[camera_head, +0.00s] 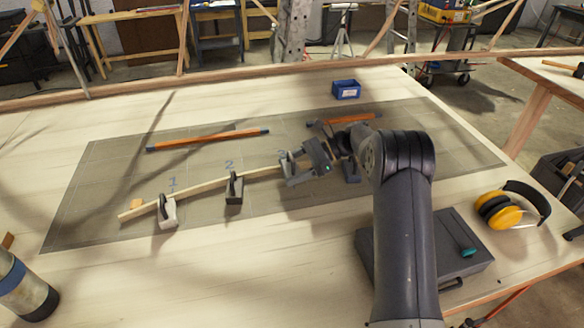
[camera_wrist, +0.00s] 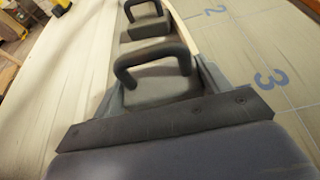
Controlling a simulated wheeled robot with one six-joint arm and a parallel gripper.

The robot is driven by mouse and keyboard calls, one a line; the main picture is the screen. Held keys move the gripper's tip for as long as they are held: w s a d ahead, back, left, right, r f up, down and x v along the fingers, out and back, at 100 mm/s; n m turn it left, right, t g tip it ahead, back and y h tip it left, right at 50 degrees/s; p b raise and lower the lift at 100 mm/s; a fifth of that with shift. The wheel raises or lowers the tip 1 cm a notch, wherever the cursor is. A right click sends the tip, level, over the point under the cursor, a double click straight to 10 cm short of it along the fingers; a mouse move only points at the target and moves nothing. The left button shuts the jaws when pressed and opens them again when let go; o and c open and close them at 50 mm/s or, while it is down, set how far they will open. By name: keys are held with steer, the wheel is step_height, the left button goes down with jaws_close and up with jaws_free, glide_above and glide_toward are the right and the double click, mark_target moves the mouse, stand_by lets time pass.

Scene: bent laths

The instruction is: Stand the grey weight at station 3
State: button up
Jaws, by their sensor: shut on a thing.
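My gripper (camera_head: 292,170) is low over the mat beside the printed 3, and its jaws are shut on the grey weight. In the wrist view the grey weight (camera_wrist: 163,86) sits between the fingers with its looped handle up. In the head view my gripper mostly hides it, and its contact with the mat cannot be told. The pale lath (camera_head: 198,188) runs in a bend from the left toward my gripper; it also shows in the wrist view (camera_wrist: 187,38), close to the held weight. The blue 3 (camera_wrist: 270,79) lies to the right of that weight.
A light weight (camera_head: 167,214) stands at the lath near 1 and a dark weight (camera_head: 234,190) near 2. Orange bars (camera_head: 207,140) lie farther back on the mat. A blue bin (camera_head: 346,89), a dark case (camera_head: 462,235) and yellow earmuffs (camera_head: 505,211) are around it.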

steer(key=shift+f, duration=0.45)
stand_by(0.3)
steer(key=o, duration=1.6)
steer(key=shift+s+f, duration=0.1)
steer(key=shift+s, duration=0.05)
steer(key=shift+c, duration=0.2)
steer(key=v, duration=0.8)
steer(key=r+b+v, duration=0.1)
steer(key=v, duration=0.3)
steer(key=p+x, duration=0.1)
steer(key=x, duration=1)
steer(key=shift+a+r, duration=0.1)
steer(key=shift+r, duration=0.05)
steer(key=shift+a+f, duration=0.35)
steer(key=shift+f, duration=0.15)
steer(key=shift+r, duration=0.1)
